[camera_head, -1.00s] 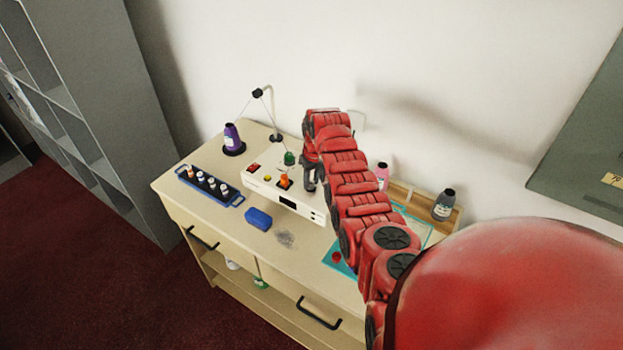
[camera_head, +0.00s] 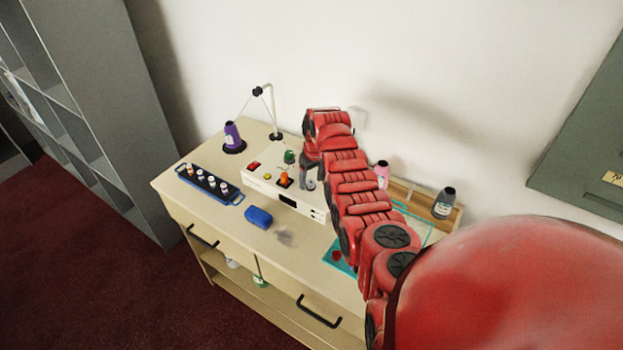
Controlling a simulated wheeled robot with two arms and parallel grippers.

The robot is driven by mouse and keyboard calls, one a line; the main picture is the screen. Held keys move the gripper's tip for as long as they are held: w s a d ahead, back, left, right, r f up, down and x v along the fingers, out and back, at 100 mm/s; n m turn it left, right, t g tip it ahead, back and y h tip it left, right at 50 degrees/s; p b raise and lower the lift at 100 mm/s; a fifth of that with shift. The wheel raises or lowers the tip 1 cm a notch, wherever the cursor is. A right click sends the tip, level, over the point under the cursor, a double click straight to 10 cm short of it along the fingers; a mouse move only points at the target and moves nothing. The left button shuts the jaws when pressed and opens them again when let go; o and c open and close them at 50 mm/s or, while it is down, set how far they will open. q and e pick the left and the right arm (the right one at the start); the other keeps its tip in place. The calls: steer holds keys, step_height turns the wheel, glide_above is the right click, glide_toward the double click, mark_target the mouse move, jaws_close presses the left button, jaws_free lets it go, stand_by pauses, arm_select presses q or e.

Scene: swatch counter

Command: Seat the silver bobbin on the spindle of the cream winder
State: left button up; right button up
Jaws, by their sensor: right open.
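The cream winder (camera_head: 290,200) stands on the counter, with a red switch, a yellow button and an orange piece on its top. A small grey-silver round thing (camera_head: 311,184), which looks like the silver bobbin, is at the right end of the winder's top. My right gripper (camera_head: 306,178) is open, pointing down right beside it. The spindle is hidden, and I cannot tell how the bobbin sits on it or whether the fingers touch it. My left gripper is not in view.
A blue rack (camera_head: 236,200) of small bobbins, a purple thread cone (camera_head: 232,135) and a thread guide post (camera_head: 274,110) stand left and behind. A blue block (camera_head: 258,217) lies in front. A teal mat (camera_head: 340,260), a pink bottle (camera_head: 381,173) and a grey bottle (camera_head: 444,204) are at right.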

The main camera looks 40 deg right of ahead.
steer(key=shift+r, duration=0.1)
steer(key=shift+r+b, duration=0.3)
step_height(320, 180, up, 16)
steer(key=s+p, duration=0.1)
steer(key=s, duration=0.1)
steer(key=shift+s+r, duration=0.2)
steer(key=shift+s, duration=0.1)
stand_by(0.4)
